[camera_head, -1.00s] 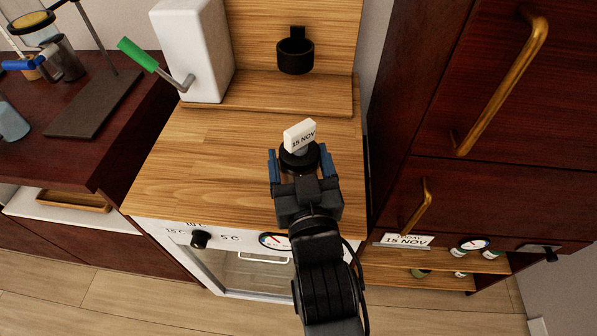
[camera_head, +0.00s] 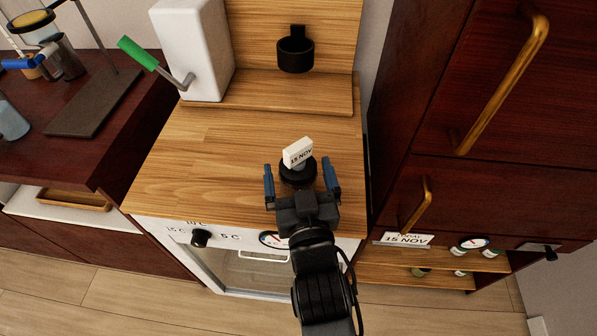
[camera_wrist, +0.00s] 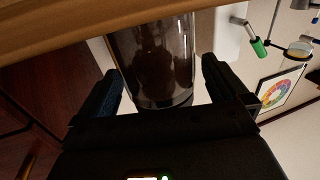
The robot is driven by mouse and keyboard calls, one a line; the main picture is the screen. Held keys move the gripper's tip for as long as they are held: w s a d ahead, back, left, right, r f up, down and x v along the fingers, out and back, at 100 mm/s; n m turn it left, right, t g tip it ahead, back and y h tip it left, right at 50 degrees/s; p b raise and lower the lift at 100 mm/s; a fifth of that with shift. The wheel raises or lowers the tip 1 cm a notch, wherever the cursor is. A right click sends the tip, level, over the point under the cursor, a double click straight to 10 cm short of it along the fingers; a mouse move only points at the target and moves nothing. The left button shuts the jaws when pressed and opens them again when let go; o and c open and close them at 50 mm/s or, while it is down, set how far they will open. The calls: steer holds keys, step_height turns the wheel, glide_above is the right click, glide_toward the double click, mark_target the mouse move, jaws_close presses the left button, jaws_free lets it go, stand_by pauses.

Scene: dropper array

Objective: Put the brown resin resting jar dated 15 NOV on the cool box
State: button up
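The jar (camera_head: 297,174) has a black lid and a white tag (camera_head: 298,153) reading 15 NOV. It stands on the wooden top of the cool box (camera_head: 190,180), near the right side. In the wrist view the glass jar (camera_wrist: 152,62) shows dark brown contents and meets the wood surface. My gripper (camera_head: 300,180) is open, with one blue-padded finger on each side of the jar and gaps between. In the wrist view the gripper (camera_wrist: 165,90) also shows its fingers spread apart from the glass.
A white box with a green-handled crank (camera_head: 192,50) stands at the back left. A black cup holder (camera_head: 295,52) is on the back panel. A dark cabinet with brass handles (camera_head: 500,85) rises close on the right. A stand with glassware (camera_head: 85,105) is at left.

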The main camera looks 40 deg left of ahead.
steer(key=shift+r, duration=0.15)
steer(key=shift+s+d, duration=0.2)
steer(key=b+v, duration=0.2)
steer(key=v, duration=0.9)
steer(key=shift+d, duration=0.2)
steer(key=shift+s, duration=0.1)
steer(key=s+d+f+m+t+h, duration=0.1)
steer(key=s+d+m+h, duration=0.15)
steer(key=d, duration=0.85)
steer(key=s+d+f+m+t+h, duration=0.1)
steer(key=s+d+f+m+h, duration=0.2)
steer(key=d, duration=0.7)
steer(key=s+d+r+m+h, duration=0.2)
steer(key=s+d+r+h, duration=0.1)
steer(key=s+d, duration=0.3)
steer(key=s+d+r+m+h, duration=0.2)
steer(key=s+d+r+h, duration=0.2)
steer(key=s+d, duration=0.3)
steer(key=shift+s+d+r, duration=0.25)
steer(key=shift+s+r, duration=0.1)
steer(key=shift+s, duration=0.4)
